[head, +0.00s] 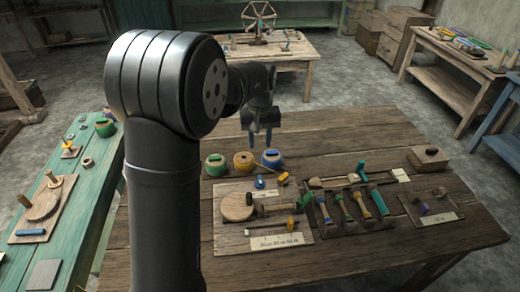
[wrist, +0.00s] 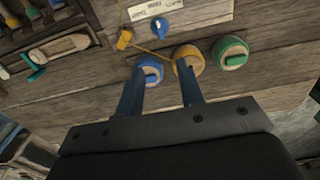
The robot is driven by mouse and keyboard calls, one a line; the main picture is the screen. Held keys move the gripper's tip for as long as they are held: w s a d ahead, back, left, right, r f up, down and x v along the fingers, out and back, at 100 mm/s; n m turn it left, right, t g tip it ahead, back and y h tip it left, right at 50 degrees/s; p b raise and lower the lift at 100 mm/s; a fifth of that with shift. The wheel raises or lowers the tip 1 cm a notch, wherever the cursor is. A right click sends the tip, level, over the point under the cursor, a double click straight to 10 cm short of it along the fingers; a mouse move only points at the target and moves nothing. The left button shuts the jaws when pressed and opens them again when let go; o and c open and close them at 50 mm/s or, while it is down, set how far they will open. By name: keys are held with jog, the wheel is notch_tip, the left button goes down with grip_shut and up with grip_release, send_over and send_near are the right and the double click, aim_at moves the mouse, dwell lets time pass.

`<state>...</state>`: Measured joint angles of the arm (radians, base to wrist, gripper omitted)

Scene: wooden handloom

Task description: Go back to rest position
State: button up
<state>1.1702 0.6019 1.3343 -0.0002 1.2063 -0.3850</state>
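My gripper (head: 262,142) hangs over the far part of the wooden work table (head: 370,135), fingers pointing down. In the wrist view its two dark blue fingers (wrist: 160,68) stand apart with nothing held between them. From that view, a blue-rimmed pot (wrist: 149,72) and a yellow-rimmed pot (wrist: 190,57) lie beyond the fingertips, partly covered by them. The gripper looks above the table and apart from the pots; the exact height is hard to tell.
A green-rimmed pot (head: 216,166) stands left of the yellow and blue ones. Boards with tools, such as the shuttle rack (head: 345,222), fill the table's front. A green bench (head: 70,195) is at left. Bare wood lies right of my gripper.

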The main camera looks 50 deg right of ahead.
aim_at(260, 179)
jog(key=shift+r, duration=0.2)
notch_tip(260, 179, down, 18)
jog(key=shift+r, duration=0.25)
dwell(0.5)
jog(key=shift+r, duration=0.1)
